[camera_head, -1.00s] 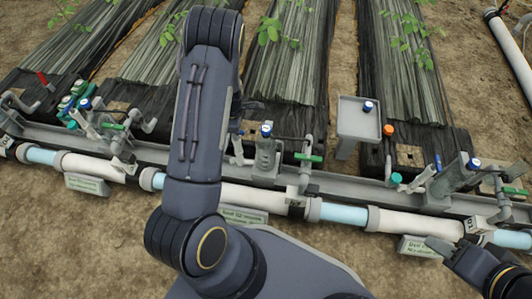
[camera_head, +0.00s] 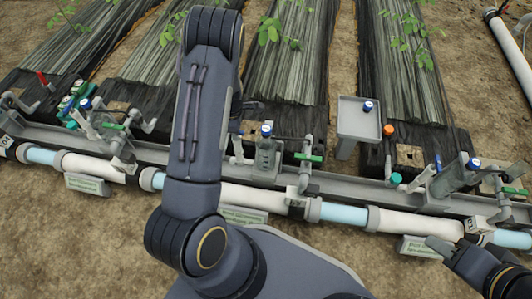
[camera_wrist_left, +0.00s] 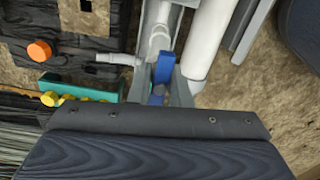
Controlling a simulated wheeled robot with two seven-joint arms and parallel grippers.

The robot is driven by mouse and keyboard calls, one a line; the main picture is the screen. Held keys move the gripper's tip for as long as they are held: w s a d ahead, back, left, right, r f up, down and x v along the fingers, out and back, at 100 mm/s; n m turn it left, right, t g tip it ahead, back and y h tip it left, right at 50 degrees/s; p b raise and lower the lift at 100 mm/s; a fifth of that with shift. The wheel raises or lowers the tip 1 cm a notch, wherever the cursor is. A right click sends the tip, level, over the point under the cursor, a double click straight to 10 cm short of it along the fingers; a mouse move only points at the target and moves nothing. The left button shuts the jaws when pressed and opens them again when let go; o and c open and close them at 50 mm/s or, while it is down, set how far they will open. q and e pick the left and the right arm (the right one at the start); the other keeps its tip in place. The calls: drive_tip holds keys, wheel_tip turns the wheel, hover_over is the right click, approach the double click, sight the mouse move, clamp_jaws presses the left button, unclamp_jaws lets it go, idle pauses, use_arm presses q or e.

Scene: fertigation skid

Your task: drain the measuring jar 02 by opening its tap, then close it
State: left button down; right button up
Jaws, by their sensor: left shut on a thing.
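My left arm crosses the middle of the head view and hides most of its gripper. In the left wrist view the dark gripper body (camera_wrist_left: 157,121) fills the bottom, and its fingertips cannot be made out. A blue handle (camera_wrist_left: 165,67) sits just beyond it, between grey bars. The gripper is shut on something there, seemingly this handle. In the head view a greyish measuring jar (camera_head: 267,156) with a blue cap stands right of my arm, above a bed sign; its number is not legible. My right gripper (camera_head: 442,246) is at the lower right, apart from the pipe; its jaws are unclear.
A white pipe (camera_head: 405,224) with pale blue sections runs along a grey channel. Green-handled valves (camera_head: 308,157) and another jar (camera_head: 455,172) stand along it. A grey stand (camera_head: 358,119) is behind. The wrist view shows an orange cap (camera_wrist_left: 39,50) and a teal bar (camera_wrist_left: 98,84) with yellow knobs.

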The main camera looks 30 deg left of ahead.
use_arm(q)
drive_tip(key=m, duration=0.5)
drive_tip(key=shift+f, duration=0.1)
drive_tip(key=m, duration=0.4)
drive_tip(key=shift+m+b, duration=0.3)
drive_tip(key=shift+b, duration=0.1)
drive_tip(key=m, duration=0.4)
drive_tip(key=shift+m, duration=0.4)
drive_tip(key=m, duration=0.5)
drive_tip(key=c, duration=1.3)
unclamp_jaws()
wheel_tip(320, 180, up, 10)
drive_tip(key=p, duration=0.7)
drive_tip(key=shift+r, duration=0.2)
drive_tip(key=shift+f, duration=0.1)
